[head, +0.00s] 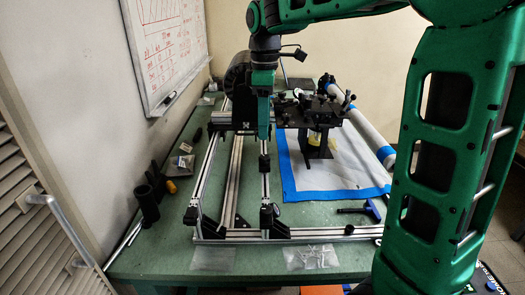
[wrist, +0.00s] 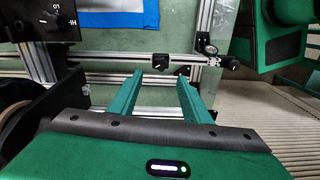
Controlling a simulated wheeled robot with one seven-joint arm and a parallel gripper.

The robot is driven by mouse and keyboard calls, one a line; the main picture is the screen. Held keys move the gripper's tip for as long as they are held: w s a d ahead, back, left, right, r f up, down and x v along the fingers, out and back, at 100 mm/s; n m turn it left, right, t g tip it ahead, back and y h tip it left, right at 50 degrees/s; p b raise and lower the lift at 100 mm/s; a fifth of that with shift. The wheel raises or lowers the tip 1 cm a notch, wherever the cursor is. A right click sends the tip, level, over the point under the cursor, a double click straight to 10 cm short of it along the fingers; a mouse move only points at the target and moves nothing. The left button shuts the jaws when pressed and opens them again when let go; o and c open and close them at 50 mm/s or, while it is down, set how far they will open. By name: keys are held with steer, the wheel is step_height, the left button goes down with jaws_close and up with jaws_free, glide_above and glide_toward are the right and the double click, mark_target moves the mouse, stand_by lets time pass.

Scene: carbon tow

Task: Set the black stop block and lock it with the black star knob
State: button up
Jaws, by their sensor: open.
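The black stop block (head: 264,163) sits on the middle aluminium rail of the frame on the green table. It also shows in the wrist view (wrist: 160,60), just beyond my fingertips. A small dark piece (wrist: 184,70) beside the block may be the star knob; it is too small to be sure. My gripper (head: 264,136) points down above the rail, a little behind the block in the head view. In the wrist view its two green fingers (wrist: 160,77) are apart with nothing held between them. I cannot see contact with the block.
A black bracket (head: 270,214) is at the rail's near end. A large black drum (head: 238,80) stands close left of my gripper, and a black mechanism (head: 310,110) stands to the right. A blue-edged white sheet (head: 345,180) lies right. Plastic bags (head: 312,256) lie in front.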

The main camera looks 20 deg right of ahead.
mark_target(264, 156)
step_height(264, 156, down, 9)
steer(key=shift+r, duration=0.15)
stand_by(0.4)
steer(key=c, duration=1.1)
steer(key=shift+o, duration=0.3)
